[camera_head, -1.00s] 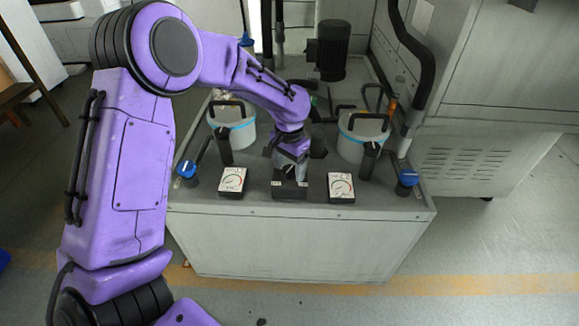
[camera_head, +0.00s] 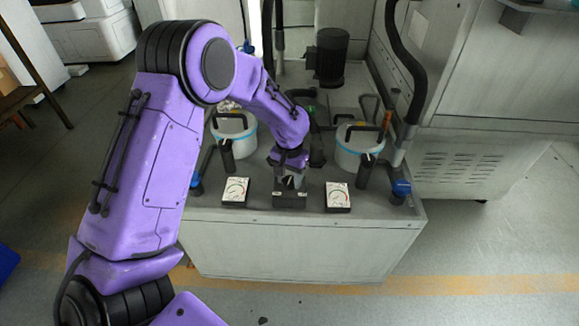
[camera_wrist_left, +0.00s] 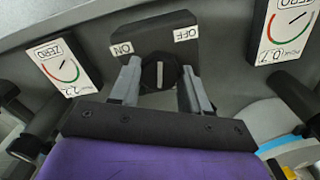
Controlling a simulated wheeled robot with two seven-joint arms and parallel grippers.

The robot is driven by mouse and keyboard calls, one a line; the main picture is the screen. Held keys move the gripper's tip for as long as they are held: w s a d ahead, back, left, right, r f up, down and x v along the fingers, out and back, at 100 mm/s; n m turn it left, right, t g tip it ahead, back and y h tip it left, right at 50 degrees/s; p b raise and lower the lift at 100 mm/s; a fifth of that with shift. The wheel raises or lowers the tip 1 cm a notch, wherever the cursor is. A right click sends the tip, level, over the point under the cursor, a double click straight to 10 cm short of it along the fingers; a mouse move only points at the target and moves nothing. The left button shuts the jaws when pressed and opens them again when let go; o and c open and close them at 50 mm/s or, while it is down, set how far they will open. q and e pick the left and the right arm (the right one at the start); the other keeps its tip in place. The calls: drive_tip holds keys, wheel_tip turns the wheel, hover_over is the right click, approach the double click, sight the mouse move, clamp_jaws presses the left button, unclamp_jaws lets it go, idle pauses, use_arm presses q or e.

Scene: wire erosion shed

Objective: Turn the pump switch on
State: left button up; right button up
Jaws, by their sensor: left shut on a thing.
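The pump switch is a dark box (camera_head: 290,200) on the front edge of the grey cabinet top, between two gauges. In the left wrist view its round knob (camera_wrist_left: 159,72) has a pale pointer bar standing about upright, between the ON label (camera_wrist_left: 122,49) at left and the OFF label (camera_wrist_left: 186,34) at right. My left gripper (camera_head: 290,181) reaches down to the switch from behind. In the left wrist view its grey fingers (camera_wrist_left: 159,82) stand on both sides of the knob, shut on it. In the head view the gripper hides most of the knob. My right gripper is out of view.
A left gauge (camera_head: 235,191) and a right gauge (camera_head: 338,197) flank the switch closely. Blue-capped valves (camera_head: 401,187), white buckets (camera_head: 350,157) with dark handles and a dark motor (camera_head: 332,56) stand around. Open floor (camera_head: 480,245) lies in front and right.

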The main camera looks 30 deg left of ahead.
sight(289, 180)
use_arm(q)
drive_tip(key=n+p, duration=0.1)
drive_tip(key=p, duration=0.1)
drive_tip(key=n+p, duration=0.2)
drive_tip(key=p, duration=0.1)
drive_tip(key=n+p, duration=0.2)
drive_tip(key=shift+r, duration=0.3)
drive_tip(key=shift+f+n+p, duration=0.2)
drive_tip(key=shift+n+p, duration=1.25)
drive_tip(key=shift+n, duration=0.45)
drive_tip(key=o, duration=1.1)
drive_tip(key=shift+c, duration=0.2)
wheel_tip(289, 180, up, 10)
drive_tip(key=shift+r+b, duration=0.2)
drive_tip(key=shift+b, duration=0.2)
